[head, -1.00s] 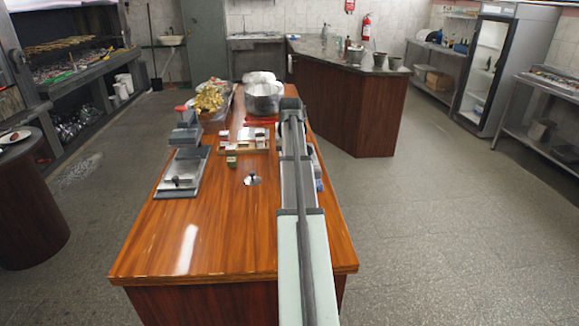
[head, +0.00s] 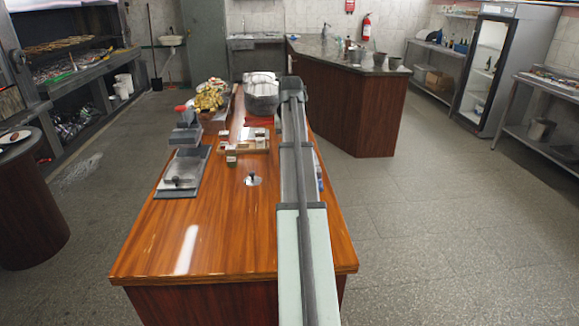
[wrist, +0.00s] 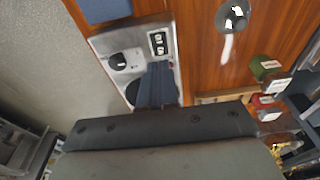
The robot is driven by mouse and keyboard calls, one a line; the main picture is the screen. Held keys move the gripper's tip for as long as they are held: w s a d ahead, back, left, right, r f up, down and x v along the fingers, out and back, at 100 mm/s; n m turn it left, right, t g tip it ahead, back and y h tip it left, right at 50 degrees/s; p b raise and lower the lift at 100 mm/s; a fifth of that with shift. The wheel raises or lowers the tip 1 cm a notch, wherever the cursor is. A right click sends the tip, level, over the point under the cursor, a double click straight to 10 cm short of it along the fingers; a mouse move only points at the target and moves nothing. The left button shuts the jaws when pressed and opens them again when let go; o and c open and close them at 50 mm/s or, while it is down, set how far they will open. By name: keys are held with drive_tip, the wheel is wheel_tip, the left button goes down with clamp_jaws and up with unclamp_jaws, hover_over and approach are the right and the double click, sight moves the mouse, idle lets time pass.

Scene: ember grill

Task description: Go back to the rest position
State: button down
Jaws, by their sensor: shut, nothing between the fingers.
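My gripper (wrist: 159,72) shows in the wrist view as two dark blue-grey fingers close together beyond a dark bar. They are shut and hold nothing. They are above a metal panel (wrist: 119,41) with a black knob and a small dark display; I cannot tell if they touch it. In the head view my arm runs from the bottom up over the right side of the wooden table (head: 225,245).
A metal device (head: 182,172) stands at the table's left edge. Small blocks (head: 231,160), a silver knob-like piece (head: 252,180), a pot (head: 262,97) and gold foil (head: 210,95) are on the table. The table's front is clear. Open floor (head: 440,240) lies to the right.

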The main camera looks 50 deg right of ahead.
drive_tip(key=shift+r, duration=0.35)
idle(0.3)
